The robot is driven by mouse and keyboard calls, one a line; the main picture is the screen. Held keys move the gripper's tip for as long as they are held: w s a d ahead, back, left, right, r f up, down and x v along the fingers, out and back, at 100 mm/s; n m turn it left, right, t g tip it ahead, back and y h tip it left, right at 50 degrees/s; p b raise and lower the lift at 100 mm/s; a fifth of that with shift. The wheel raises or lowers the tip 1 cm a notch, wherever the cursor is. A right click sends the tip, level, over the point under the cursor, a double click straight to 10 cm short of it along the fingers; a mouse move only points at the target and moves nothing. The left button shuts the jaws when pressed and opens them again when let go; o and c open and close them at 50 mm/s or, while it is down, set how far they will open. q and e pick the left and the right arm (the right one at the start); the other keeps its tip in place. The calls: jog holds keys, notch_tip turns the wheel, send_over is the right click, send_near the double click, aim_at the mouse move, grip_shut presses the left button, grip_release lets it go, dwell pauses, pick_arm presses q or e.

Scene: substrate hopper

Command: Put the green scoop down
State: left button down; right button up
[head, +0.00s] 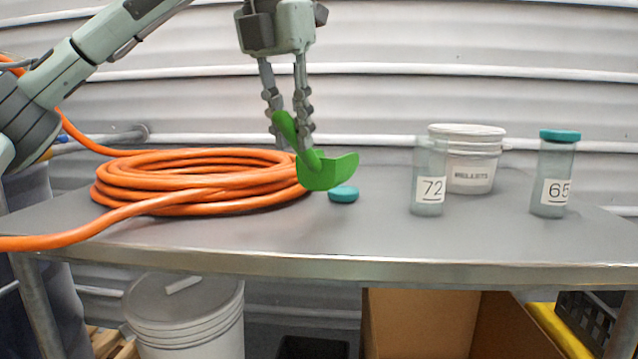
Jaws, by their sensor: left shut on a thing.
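The green scoop (328,171) is in the head view, near the middle. My left gripper (292,130), pointing down, is shut on its handle. The scoop's bowl points right and overlaps the right edge of the hose coil in the picture. I cannot tell whether the scoop touches the coil or the table (330,235). A teal lid (343,195) lies on the table just below the bowl in the picture, partly hidden by it. My right gripper is not in view.
A thick orange hose coil (200,180) fills the table's left. Jar 72 (428,170) stands without a lid, with a white tub (468,150) behind it. Jar 65 (555,175) has a teal lid. The table's front middle is clear. A white bucket (190,318) and cardboard box (425,325) sit below.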

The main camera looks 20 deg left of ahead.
aim_at(314, 166)
pick_arm(q)
jog(key=w+f, duration=0.1)
jog(key=w+d+f, duration=0.1)
jog(key=w, duration=0.2)
jog(key=shift+w+d+f+p, duration=0.2)
jog(key=shift+w+f+p, duration=0.1)
jog(key=shift+f, duration=0.4)
notch_tip(314, 166, down, 3)
jog(key=shift+f, duration=0.15)
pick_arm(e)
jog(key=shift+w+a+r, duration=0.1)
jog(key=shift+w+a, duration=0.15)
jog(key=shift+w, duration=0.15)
pick_arm(q)
jog(key=shift+f, duration=0.1)
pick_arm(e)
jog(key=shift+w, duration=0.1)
pick_arm(q)
jog(key=shift+f+b, duration=0.1)
jog(key=shift+b, duration=0.2)
jog(key=c, duration=1.4)
grip_release()
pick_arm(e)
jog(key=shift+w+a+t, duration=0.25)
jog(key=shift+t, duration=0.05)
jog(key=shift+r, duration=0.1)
